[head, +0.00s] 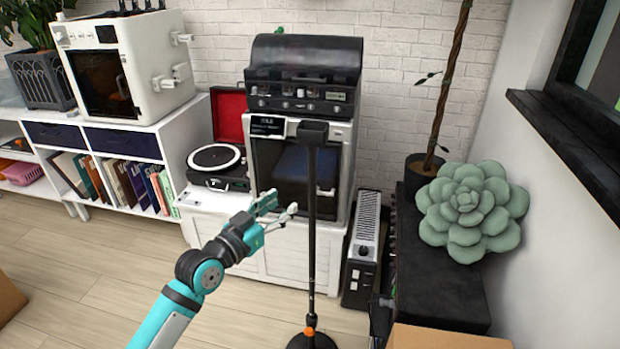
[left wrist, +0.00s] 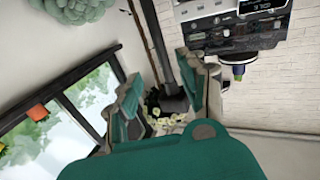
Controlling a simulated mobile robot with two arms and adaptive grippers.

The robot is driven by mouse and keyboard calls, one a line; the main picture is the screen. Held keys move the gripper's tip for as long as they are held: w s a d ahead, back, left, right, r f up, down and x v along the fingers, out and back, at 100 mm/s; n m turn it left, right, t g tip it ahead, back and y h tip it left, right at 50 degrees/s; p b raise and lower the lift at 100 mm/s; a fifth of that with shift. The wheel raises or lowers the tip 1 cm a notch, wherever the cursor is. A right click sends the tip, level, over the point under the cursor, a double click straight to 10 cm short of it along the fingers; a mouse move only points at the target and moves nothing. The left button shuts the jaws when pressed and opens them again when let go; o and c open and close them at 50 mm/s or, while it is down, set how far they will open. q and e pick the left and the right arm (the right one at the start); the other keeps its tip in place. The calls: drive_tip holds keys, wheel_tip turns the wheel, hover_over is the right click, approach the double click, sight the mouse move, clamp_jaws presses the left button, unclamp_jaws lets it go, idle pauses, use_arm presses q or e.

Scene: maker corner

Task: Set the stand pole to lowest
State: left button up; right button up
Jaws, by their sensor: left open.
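The stand pole (head: 311,235) is a thin black upright in the middle of the head view. It has a dark box-like head (head: 312,131) on top. In the left wrist view the two fingers of my left gripper (left wrist: 168,98) are spread. A dark post-like shape shows between them; I cannot tell if it is the pole. My right gripper is not in view.
Behind the pole is a white cabinet (head: 207,226) with a record player (head: 215,165) and a black-topped machine (head: 305,75). A heater (head: 363,245) and a dark bench (head: 440,285) with a succulent cushion (head: 470,208) are to the right. Floor (head: 90,270) is open at left.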

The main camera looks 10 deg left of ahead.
sight(310, 181)
use_arm(q)
drive_tip(key=x, duration=1.3)
clamp_jaws()
drive_tip(key=shift+f, duration=0.15)
